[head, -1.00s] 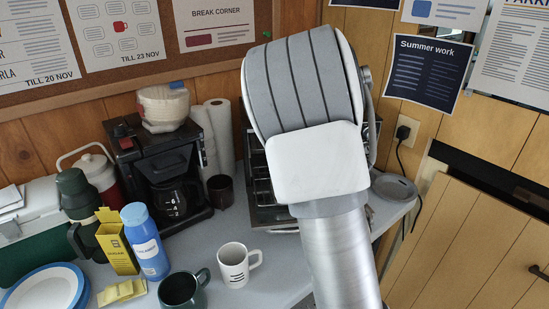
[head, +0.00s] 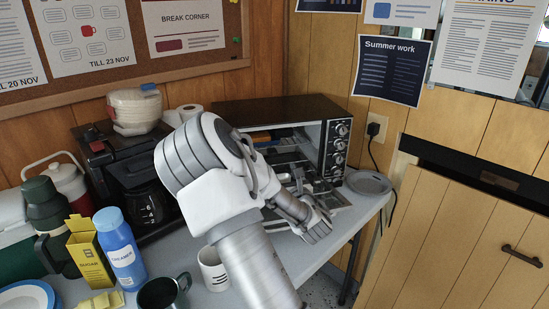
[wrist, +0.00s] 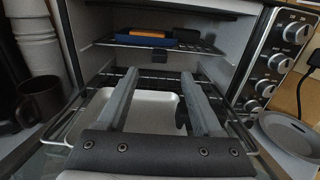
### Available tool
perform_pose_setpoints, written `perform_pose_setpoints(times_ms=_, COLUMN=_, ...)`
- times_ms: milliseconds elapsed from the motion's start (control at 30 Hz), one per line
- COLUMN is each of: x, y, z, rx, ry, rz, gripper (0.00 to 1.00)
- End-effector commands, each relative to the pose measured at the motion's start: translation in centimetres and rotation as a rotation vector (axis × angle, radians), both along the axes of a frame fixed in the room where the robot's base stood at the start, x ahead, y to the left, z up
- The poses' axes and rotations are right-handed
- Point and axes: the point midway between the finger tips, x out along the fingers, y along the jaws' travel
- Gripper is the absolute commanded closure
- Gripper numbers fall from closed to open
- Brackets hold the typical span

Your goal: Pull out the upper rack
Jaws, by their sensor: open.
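The toaster oven (head: 275,104) stands on the counter with its door open. In the wrist view its upper rack (wrist: 196,47) is a dark wire shelf inside the cavity, bearing a blue tray (wrist: 136,42) with an orange item (wrist: 152,33) on it. A small dark tab (wrist: 188,57) hangs at the rack's front edge. The lower rack (wrist: 248,137) reaches out toward me with a pale pan (wrist: 155,103) on it. My gripper (wrist: 160,71) is open and empty, pointing into the oven, its fingers below and in front of the upper rack. My arm hides part of the oven in the head view.
Oven knobs (head: 340,146) line the right side, with a grey plate (head: 369,182) beside them. A coffee maker (head: 125,160) stands left; a white mug (head: 213,268) and blue creamer bottle (head: 120,250) are in front. A dark mug (wrist: 41,98) is left of the oven.

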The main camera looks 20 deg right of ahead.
Motion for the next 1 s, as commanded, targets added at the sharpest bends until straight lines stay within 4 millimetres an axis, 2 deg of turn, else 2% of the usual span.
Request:
perform_pose_setpoints(times_ms=300, x=5.8, y=-0.9, z=-0.1, rx=0.001, ry=-0.002, rz=0.002, gripper=0.32)
perform_pose_setpoints(times_ms=500, x=8.3, y=-1.3, z=-0.1, rx=0.001, ry=0.0, rz=0.001, gripper=0.32)
perform_pose_setpoints(times_ms=700, x=9.4, y=-1.4, z=0.0, rx=0.002, ry=0.0, rz=0.001, gripper=0.32)
perform_pose_setpoints(times_ms=1000, x=9.5, y=-1.5, z=0.0, rx=0.002, ry=0.001, rz=0.0, gripper=0.34)
